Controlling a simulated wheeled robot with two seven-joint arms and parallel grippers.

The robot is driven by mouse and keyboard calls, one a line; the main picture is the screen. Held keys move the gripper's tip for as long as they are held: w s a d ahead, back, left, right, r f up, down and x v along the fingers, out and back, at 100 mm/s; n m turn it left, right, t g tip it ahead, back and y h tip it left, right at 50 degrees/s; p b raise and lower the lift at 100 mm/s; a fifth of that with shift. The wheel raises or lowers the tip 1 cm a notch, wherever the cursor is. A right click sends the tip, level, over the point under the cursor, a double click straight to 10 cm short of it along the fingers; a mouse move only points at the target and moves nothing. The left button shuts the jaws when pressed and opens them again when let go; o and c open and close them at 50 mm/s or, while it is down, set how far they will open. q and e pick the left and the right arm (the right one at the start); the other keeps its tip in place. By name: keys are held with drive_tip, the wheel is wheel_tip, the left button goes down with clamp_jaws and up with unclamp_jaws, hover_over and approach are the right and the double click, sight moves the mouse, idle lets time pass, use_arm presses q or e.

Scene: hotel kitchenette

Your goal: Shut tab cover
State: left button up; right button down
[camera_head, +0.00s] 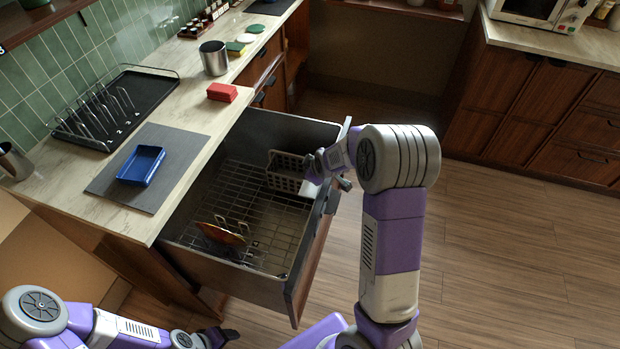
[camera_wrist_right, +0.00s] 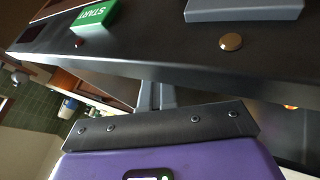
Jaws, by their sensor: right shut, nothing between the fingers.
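The dishwasher drawer (camera_head: 312,262) is pulled out below the counter. In the right wrist view its dark front rim (camera_wrist_right: 120,55) crosses the picture. A flat grey piece (camera_wrist_right: 245,10), apparently the tab cover, is cut off by the top edge; I cannot tell how far open it is. A green START button (camera_wrist_right: 94,14) and a round brass knob (camera_wrist_right: 231,42) are on the rim. My right gripper (camera_wrist_right: 155,95) is shut and empty, close to the rim, its tips partly hidden. My left gripper (camera_head: 222,338) is low at the bottom left, away from the drawer; its jaws are unclear.
The drawer holds a wire rack (camera_head: 265,215), a grey basket (camera_head: 287,172) and an orange-brown plate (camera_head: 220,233). A blue tray (camera_head: 141,164), a red block (camera_head: 222,92), a steel cup (camera_head: 214,58) and a drying rack (camera_head: 150,88) stand on the counter. Floor to the right is clear.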

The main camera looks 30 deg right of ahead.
sight(308, 186)
drive_tip(key=shift+w+d+r, duration=0.15)
drive_tip(key=s+a+p, duration=0.2)
drive_tip(key=a, duration=0.1)
drive_tip(key=shift+s+a, duration=0.1)
drive_tip(key=shift+s, duration=0.1)
drive_tip(key=p+v, duration=0.4)
drive_tip(key=v, duration=0.6)
drive_tip(key=shift+s, duration=0.25)
drive_tip(key=shift+a, duration=0.1)
